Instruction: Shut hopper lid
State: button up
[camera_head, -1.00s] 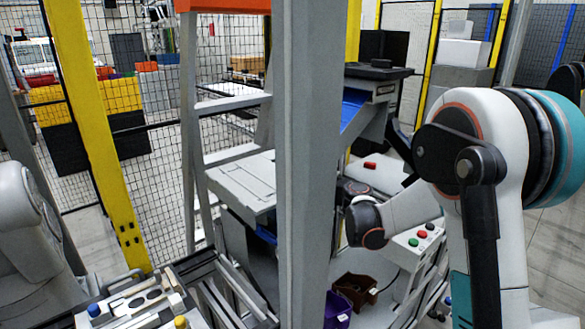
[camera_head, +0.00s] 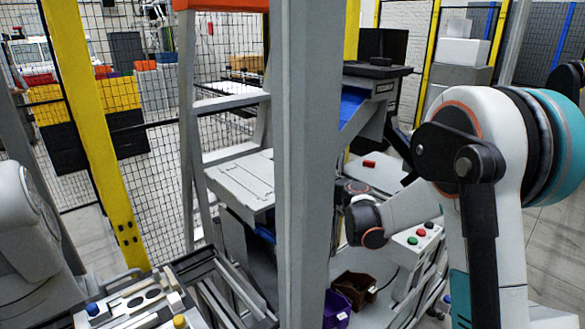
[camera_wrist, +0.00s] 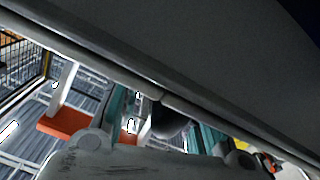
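A large dark grey panel (camera_wrist: 210,60) fills the upper right of the wrist view, very close to the camera, with its edge running diagonally; it may be the hopper lid, but I cannot tell for sure. In the head view a light grey ribbed panel (camera_head: 246,182) sits left of the post, tilted. A blue-lined chute (camera_head: 352,106) with grey sides shows right of the post. My arm reaches in from the right, and its far end passes behind the post, hiding my gripper there. A dark rounded part (camera_wrist: 170,121) at the panel's edge may be my gripper; its opening is not clear.
A thick grey post (camera_head: 308,170) stands upright in front of the work area. A control box with red and green buttons (camera_head: 416,238) and purple and brown bins (camera_head: 352,292) are low at right. Mesh fencing with a yellow post (camera_head: 90,130) closes the left.

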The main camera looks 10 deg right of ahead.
jog(key=v, duration=1.2)
jog(key=shift+r, duration=0.1)
jog(key=s+d+r+m+t+h, duration=0.1)
jog(key=d+r+m+t+h, duration=0.15)
jog(key=r, duration=0.25)
jog(key=s+d+r+m+t+h, duration=0.2)
jog(key=r+m+h, duration=0.15)
jog(key=r, duration=0.25)
jog(key=s+d+m+g+h, duration=0.2)
jog(key=s+d+m+h, duration=0.2)
jog(key=s+d+h, duration=0.25)
jog(key=s+a+f+g, duration=0.2)
jog(key=s+f, duration=0.3)
jog(key=s, duration=0.3)
jog(key=s+a+f+g+y, duration=0.1)
jog(key=s+a+f+g, duration=0.2)
jog(key=s, duration=0.6)
jog(key=s+a+f+g+y, duration=0.1)
jog(key=s+a+f+g, duration=0.2)
jog(key=s+f+g, duration=0.2)
jog(key=s+f, duration=0.3)
jog(key=s, duration=0.1)
